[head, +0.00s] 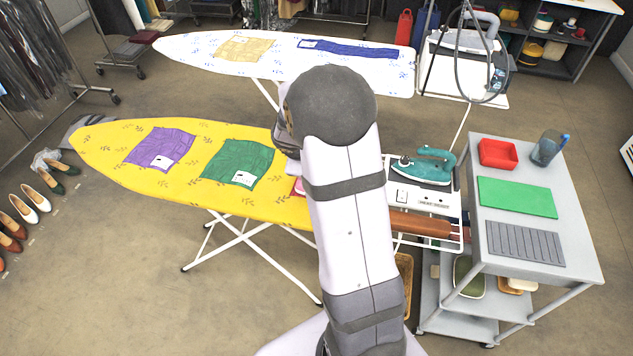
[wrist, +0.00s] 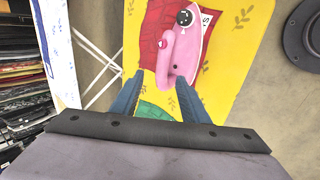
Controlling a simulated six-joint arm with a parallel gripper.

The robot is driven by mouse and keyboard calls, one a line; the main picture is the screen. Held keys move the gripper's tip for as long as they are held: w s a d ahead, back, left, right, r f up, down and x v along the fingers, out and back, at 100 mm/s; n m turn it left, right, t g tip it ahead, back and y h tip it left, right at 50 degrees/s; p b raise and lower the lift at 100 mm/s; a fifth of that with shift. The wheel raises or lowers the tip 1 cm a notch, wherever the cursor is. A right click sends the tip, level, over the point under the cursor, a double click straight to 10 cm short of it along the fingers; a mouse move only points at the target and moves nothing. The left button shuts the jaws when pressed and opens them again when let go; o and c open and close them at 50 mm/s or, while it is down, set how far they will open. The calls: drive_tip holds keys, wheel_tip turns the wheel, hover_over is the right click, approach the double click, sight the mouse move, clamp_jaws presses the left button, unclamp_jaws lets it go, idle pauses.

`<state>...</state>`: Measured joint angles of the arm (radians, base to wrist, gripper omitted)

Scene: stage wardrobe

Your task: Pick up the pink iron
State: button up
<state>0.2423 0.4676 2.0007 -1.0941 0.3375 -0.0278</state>
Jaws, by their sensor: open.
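The pink iron (wrist: 187,42) lies on a red cloth (wrist: 153,28) on the yellow ironing board (wrist: 235,60) in the wrist view. It has a dark round knob near its top end. My gripper (wrist: 158,76) is open, with its two blue fingers pointing at the iron. The lower end of the pink handle lies between or just beyond the fingertips; I cannot tell how high they are above it. Nothing is held. In the head view my arm hides the gripper and nearly all of the iron; only a small red and pink patch shows beside it.
A purple cloth (head: 160,148) and a green cloth (head: 238,162) lie on the yellow board (head: 100,150). A teal iron (head: 424,168) stands on the rest at its right end. A white board (head: 190,48) stands behind. A grey cart (head: 580,245) stands at right.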

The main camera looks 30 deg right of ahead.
drive_tip(key=shift+x, duration=3.65)
drive_tip(key=shift+s+a+f, duration=0.1)
drive_tip(key=shift+s, duration=0.1)
clamp_jaws()
